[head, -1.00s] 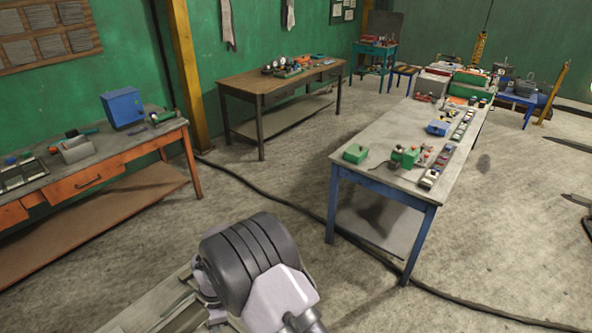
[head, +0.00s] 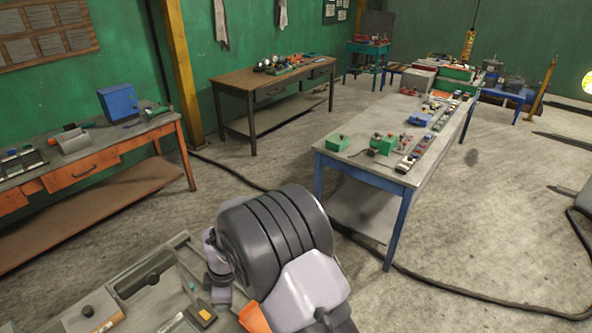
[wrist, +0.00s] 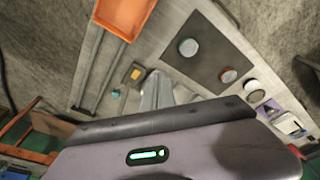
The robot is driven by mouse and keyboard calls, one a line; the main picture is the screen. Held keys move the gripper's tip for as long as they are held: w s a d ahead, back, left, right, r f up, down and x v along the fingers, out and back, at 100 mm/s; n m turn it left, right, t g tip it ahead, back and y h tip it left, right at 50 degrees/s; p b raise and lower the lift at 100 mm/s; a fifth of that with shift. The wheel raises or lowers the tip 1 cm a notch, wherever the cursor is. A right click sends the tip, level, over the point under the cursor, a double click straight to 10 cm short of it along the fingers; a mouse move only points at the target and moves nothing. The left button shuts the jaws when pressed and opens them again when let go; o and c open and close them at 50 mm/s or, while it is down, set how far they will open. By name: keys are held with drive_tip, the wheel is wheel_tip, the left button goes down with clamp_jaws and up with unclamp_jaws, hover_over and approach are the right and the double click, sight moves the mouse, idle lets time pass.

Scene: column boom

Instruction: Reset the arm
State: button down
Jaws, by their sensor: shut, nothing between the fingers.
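My arm shows at the bottom centre of the head view as a dark ribbed joint with pale links; my gripper is not clear there. In the wrist view my gripper (wrist: 158,88) shows from its pale housing with a green light. Its grey fingers are shut and empty, partly hidden behind the housing's dark edge. They point over a grey deck, likely my own, carrying an orange tray (wrist: 125,15), a dark plate with round pieces (wrist: 205,45) and a small yellow-black item (wrist: 135,73). I cannot tell the height above the deck.
A long blue-legged table (head: 355,160) with green boxes and small parts stands right of centre. An orange workbench (head: 95,155) stands at the left, a wooden table (head: 235,82) behind. A black cable (head: 450,287) crosses the floor. Open floor lies at the right (head: 490,210).

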drive_tip(key=s+d+r+m+t+b, duration=0.1)
drive_tip(key=d+r+m+t+b, duration=0.1)
drive_tip(key=d+r+m+b, duration=0.4)
drive_tip(key=s+d+r+m+t+b, duration=0.1)
drive_tip(key=s+d+r+m+b, duration=0.1)
drive_tip(key=d+m+b, duration=0.65)
drive_tip(key=s+d+f+m+t+b, duration=0.1)
drive_tip(key=s+d+f+m+b, duration=0.2)
drive_tip(key=s+d+b, duration=0.3)
drive_tip(key=s+d+f+m+t+b, duration=0.1)
drive_tip(key=s+d+f+m+b, duration=0.2)
drive_tip(key=s+d+m+b, duration=0.3)
drive_tip(key=s+d, duration=0.2)
drive_tip(key=s, duration=0.1)
drive_tip(key=shift+s+t, duration=0.2)
drive_tip(key=shift+t, duration=0.2)
drive_tip(key=shift+m, duration=0.25)
